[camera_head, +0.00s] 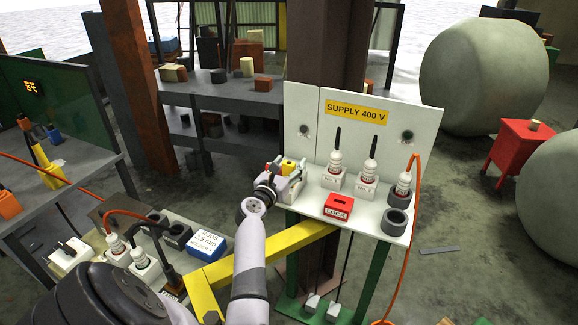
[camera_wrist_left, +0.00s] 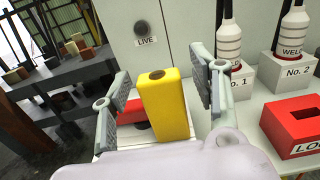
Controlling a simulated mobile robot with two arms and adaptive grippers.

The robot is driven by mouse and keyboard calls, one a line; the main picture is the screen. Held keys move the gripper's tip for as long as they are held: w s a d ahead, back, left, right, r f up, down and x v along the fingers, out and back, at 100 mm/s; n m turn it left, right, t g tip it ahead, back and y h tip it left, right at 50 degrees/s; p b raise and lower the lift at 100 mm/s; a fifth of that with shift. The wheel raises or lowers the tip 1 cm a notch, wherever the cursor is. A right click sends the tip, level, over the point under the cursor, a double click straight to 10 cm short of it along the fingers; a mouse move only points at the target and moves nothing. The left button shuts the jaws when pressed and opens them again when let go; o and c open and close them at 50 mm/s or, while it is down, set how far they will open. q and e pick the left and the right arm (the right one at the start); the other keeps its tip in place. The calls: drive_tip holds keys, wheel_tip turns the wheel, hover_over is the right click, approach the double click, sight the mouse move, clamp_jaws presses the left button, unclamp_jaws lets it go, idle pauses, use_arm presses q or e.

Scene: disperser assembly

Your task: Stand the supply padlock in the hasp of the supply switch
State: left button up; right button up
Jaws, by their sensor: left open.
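The yellow padlock (camera_wrist_left: 167,108), a tall block with a dark round mark on top, stands upright on the white base at the left end of the panel shelf. It also shows in the head view (camera_head: 288,165). A red part of the supply switch (camera_wrist_left: 131,112) is just behind and left of it. How the padlock's foot sits in the hasp is hidden. My left gripper (camera_wrist_left: 160,98) is open, with one finger on each side of the padlock and visible gaps. The gripper also shows in the head view (camera_head: 283,180). My right gripper is not in view.
The red LOCK block (camera_head: 338,202), with a dark slot in its top, sits on the shelf to the right. White WELD-marked plugs (camera_head: 336,165) stand in numbered holders behind it. The white SUPPLY 400 V panel (camera_head: 400,120) rises behind. A yellow beam (camera_head: 270,255) runs below.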

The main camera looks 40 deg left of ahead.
use_arm(q)
drive_tip(key=v, duration=1.2)
idle(0.4)
